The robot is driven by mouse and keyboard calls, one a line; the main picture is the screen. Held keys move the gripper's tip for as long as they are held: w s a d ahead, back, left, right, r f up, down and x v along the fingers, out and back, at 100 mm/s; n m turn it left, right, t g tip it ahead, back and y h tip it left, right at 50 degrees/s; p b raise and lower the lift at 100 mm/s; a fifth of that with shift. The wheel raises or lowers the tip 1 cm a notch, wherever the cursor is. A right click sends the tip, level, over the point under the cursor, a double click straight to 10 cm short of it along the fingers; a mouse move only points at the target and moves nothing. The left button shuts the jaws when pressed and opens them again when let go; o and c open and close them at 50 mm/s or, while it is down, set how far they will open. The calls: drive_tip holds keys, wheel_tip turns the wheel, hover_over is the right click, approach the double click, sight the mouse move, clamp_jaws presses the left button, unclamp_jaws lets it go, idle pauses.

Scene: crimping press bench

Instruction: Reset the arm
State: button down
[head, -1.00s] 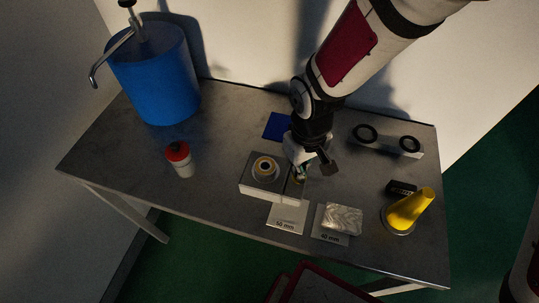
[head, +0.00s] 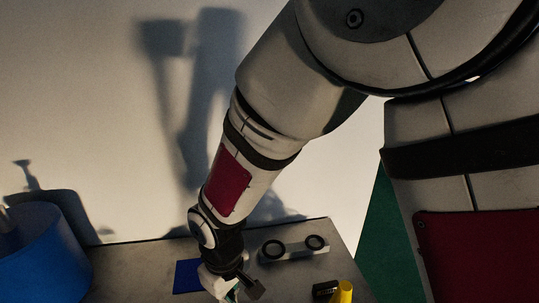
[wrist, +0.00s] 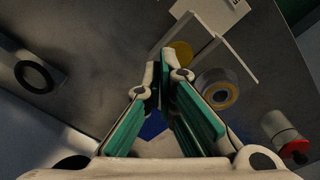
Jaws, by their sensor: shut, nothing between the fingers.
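My gripper (head: 243,290) is low in the head view, over the bench, with its tips at the bottom edge of the picture. In the wrist view its green-padded fingers (wrist: 163,75) are shut, with nothing held between them. A yellowish disc (wrist: 180,53) shows just beyond the tips. How high the fingers are above the bench cannot be told.
The bench (head: 130,272) holds a blue square (head: 187,276), a two-ring holder (head: 293,249), a yellow cone (head: 341,292) and a black block (head: 325,289). A blue container (head: 40,255) stands left. A red-capped bottle (wrist: 284,135) is right in the wrist view. A wall (head: 90,120) stands behind.

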drive_tip(key=w+d+r+m+t, duration=0.3)
drive_tip(key=d+r+m, duration=0.2)
drive_tip(key=d+r, duration=1.15)
drive_tip(key=s+d+r+m+t, duration=0.2)
drive_tip(key=s+d+r+m, duration=0.4)
drive_tip(key=s+d+r, duration=0.3)
drive_tip(key=shift+s+d+r, duration=0.3)
drive_tip(key=shift+s+d, duration=0.65)
drive_tip(key=shift+d, duration=0.7)
